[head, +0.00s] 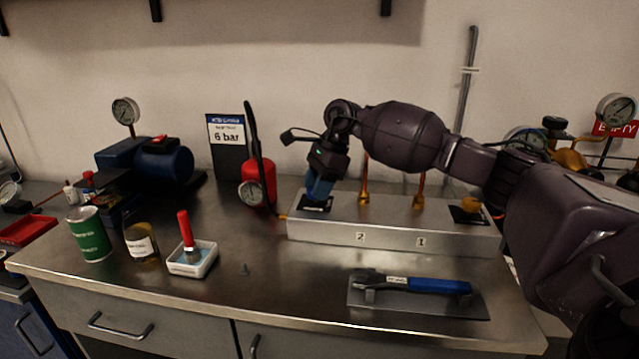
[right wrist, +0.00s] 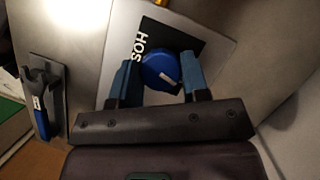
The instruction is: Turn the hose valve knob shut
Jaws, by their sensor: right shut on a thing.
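The hose valve knob (right wrist: 158,68) is a round blue knob with a white pointer mark, seen in the right wrist view. It sits on a black plate (right wrist: 176,36) with partly visible white letters "HOS". My right gripper (head: 318,191) is at the left end of the metal manifold block (head: 390,240) in the head view, pointing down over the plate. In the right wrist view its two blue fingers stand on either side of the knob, shut on it. In the head view the fingers hide the knob. My left gripper is not in view.
A wrench with a blue handle (head: 440,286) lies on a grey tray in front of the block. A red cylinder (head: 262,178) with a gauge stands just left of the block. A white dish (head: 192,262), brown jar (head: 141,243) and green can (head: 90,237) stand further left.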

